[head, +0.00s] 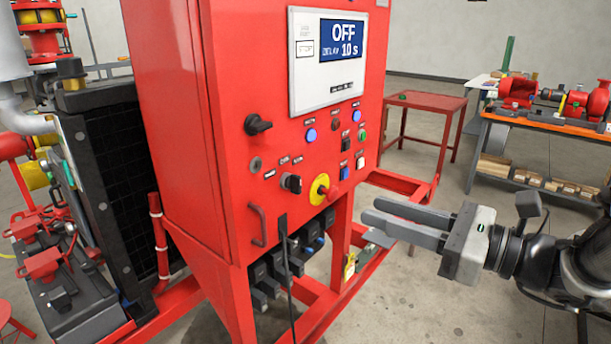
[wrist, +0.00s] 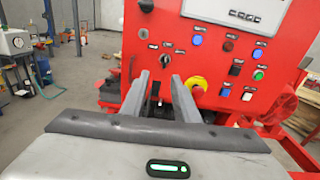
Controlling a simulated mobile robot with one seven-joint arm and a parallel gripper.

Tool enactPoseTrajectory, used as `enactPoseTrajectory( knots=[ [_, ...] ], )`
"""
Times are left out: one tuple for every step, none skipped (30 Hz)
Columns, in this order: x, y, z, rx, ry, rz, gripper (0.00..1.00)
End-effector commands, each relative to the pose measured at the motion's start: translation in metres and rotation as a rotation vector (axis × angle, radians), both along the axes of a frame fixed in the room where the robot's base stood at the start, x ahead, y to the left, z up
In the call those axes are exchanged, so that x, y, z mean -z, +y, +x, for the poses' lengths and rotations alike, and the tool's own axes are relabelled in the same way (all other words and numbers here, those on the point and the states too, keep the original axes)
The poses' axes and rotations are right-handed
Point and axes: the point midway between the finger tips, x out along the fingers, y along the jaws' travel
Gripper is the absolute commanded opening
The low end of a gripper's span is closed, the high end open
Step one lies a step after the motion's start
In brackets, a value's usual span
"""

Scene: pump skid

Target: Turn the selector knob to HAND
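The red control panel (head: 226,100) carries several black rotary controls with labels too small to read. A large black handle (head: 258,124) sits at upper left, a black knob (head: 291,183) lower down left of the yellow-ringed stop button (head: 319,189), and a small black switch (head: 346,144) at right. I cannot tell from the labels which is the selector knob. The display (head: 342,40) reads OFF and 10 s. My gripper (head: 371,210) is open and empty, in front of the panel and right of it. In the wrist view the fingers (wrist: 160,82) are apart, with the lower knob (wrist: 166,60) just beyond them.
Blue, red, green and white buttons (wrist: 258,75) crowd the panel. A red handle (head: 257,225) and a hanging black cable (head: 287,262) are lower down. Red frame rails (head: 403,183) run behind my gripper. An orange workbench (head: 540,125) with pumps stands at the back right.

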Motion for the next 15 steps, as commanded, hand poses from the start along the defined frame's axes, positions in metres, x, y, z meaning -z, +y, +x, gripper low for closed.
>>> enactPoseTrajectory(
  knots=[
    [0.001, -0.005, 0.004, 0.020, 0.005, 0.024, 0.28],
    [0.000, -0.007, 0.006, 0.028, 0.006, 0.033, 0.28],
    [-0.002, -0.007, 0.008, 0.034, 0.006, 0.041, 0.28],
    [-0.002, -0.006, 0.009, 0.035, 0.006, 0.043, 0.28],
    [-0.003, -0.004, 0.011, 0.035, 0.006, 0.043, 0.28],
    [-0.003, 0.000, 0.014, 0.034, 0.006, 0.042, 0.28],
    [-0.003, 0.004, 0.016, 0.032, 0.006, 0.042, 0.28],
    [-0.003, 0.008, 0.018, 0.031, 0.006, 0.042, 0.28],
    [-0.003, 0.014, 0.023, 0.031, 0.006, 0.041, 0.28],
    [-0.003, 0.019, 0.026, 0.029, 0.007, 0.040, 0.28],
    [-0.003, 0.024, 0.030, 0.029, 0.005, 0.041, 0.28],
    [-0.002, 0.031, 0.036, 0.028, 0.006, 0.040, 0.28],
    [-0.002, 0.037, 0.039, 0.028, 0.005, 0.039, 0.28],
    [-0.002, 0.042, 0.043, 0.028, 0.007, 0.039, 0.28],
    [-0.002, 0.049, 0.049, 0.028, 0.005, 0.038, 0.28]
  ],
)
